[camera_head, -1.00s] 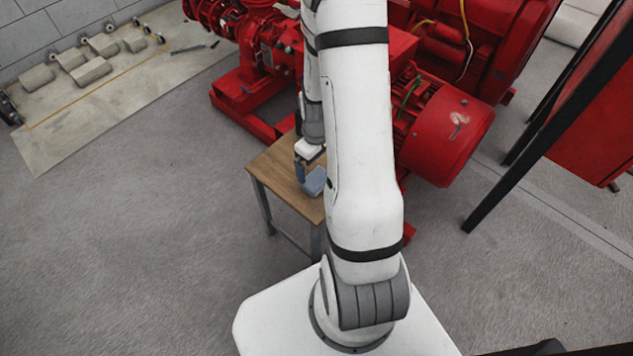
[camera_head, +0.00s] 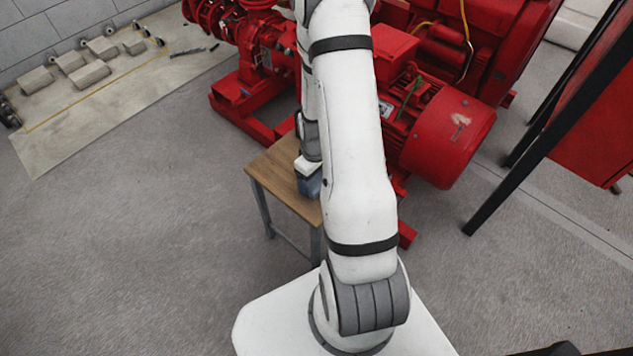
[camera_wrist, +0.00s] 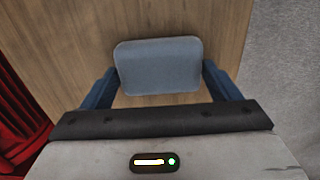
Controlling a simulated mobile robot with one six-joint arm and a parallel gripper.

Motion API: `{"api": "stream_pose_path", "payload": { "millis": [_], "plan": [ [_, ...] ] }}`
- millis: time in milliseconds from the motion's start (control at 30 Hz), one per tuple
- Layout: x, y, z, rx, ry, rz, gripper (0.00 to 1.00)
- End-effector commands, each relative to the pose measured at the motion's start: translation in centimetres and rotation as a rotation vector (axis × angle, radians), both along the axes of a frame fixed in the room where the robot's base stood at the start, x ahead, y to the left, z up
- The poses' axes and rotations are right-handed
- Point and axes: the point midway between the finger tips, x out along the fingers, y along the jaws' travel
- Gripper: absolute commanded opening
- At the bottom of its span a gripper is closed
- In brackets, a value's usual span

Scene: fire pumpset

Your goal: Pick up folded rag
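The folded rag (camera_wrist: 158,66) is a blue-grey rounded pad on the brown wooden top of a small table (camera_wrist: 70,50). In the wrist view it lies between and partly ahead of the two blue fingers of my gripper (camera_wrist: 160,86). In the head view my gripper (camera_head: 309,182) is low over the small table (camera_head: 268,176), and the rag is mostly hidden by the gripper and arm.
A red pump and motor set (camera_head: 445,138) stands close behind and right of the table. A red panel on black posts (camera_head: 530,135) is at the right. A pale board with several grey blocks (camera_head: 90,75) lies at the back left. The floor left of the table is clear.

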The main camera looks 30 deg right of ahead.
Motion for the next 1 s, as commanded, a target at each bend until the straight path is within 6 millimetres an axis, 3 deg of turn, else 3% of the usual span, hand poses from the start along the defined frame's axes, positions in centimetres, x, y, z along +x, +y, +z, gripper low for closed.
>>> {"api": "stream_pose_path", "payload": {
  "millis": [300, 567, 1000],
  "plan": [
    [0.0, 0.0, 0.0, 0.0, 0.0, -0.001, 0.58],
    [0.0, -0.1, 0.6, -0.001, -0.001, -0.001, 0.58],
    [0.0, -0.1, 8.5, -0.001, -0.003, -0.003, 0.58]
  ]
}}
